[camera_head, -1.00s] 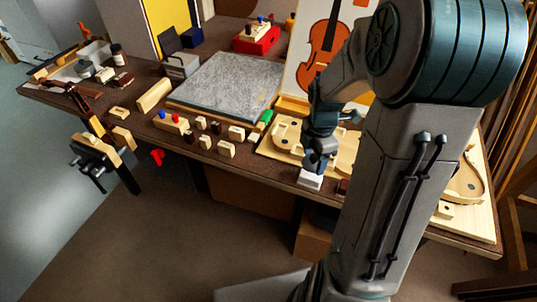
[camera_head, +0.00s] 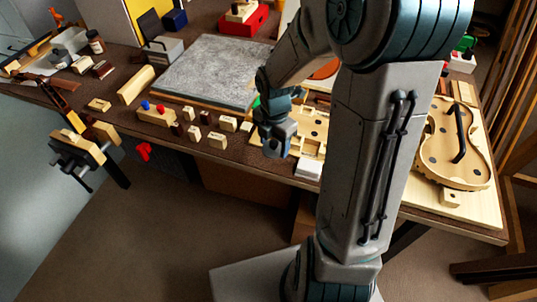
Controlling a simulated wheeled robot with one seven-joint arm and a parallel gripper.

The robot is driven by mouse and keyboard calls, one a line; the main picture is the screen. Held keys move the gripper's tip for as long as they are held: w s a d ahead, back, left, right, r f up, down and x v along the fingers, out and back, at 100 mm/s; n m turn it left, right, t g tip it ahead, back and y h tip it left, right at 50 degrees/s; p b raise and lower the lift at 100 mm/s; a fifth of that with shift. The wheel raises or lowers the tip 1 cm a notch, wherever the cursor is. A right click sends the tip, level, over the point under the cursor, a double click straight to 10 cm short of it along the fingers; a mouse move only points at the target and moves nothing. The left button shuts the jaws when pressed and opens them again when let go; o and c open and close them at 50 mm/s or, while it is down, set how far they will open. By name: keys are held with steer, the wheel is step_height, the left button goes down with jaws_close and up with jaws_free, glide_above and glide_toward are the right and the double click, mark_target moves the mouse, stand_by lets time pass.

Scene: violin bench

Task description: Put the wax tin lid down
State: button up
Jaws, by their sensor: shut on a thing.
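My gripper (camera_head: 275,150) hangs over the front part of the bench, left of the white block and just right of the small wooden pieces. It points down and its jaws are shut on the wax tin lid. The lid is too small and too covered by the fingers to make out. I cannot tell whether it touches the bench top. An open wax tin is not clearly seen.
A white block (camera_head: 309,168) sits at the bench's front edge, right of my gripper. Several small wooden pieces (camera_head: 217,140) stand to the left. A grey mat (camera_head: 208,68) lies behind them. A violin mould (camera_head: 450,150) lies right of my arm. Dark bench top (camera_head: 190,152) shows along the front edge.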

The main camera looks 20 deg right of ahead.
mark_target(269, 148)
steer(key=shift+w+a+f, duration=0.3)
steer(key=shift+a+f, duration=0.15)
steer(key=shift+a, duration=0.2)
steer(key=shift+f+b, duration=0.55)
steer(key=shift+f, duration=1.4)
steer(key=shift+f, duration=0.1)
steer(key=o, duration=0.9)
steer(key=shift+o, duration=0.2)
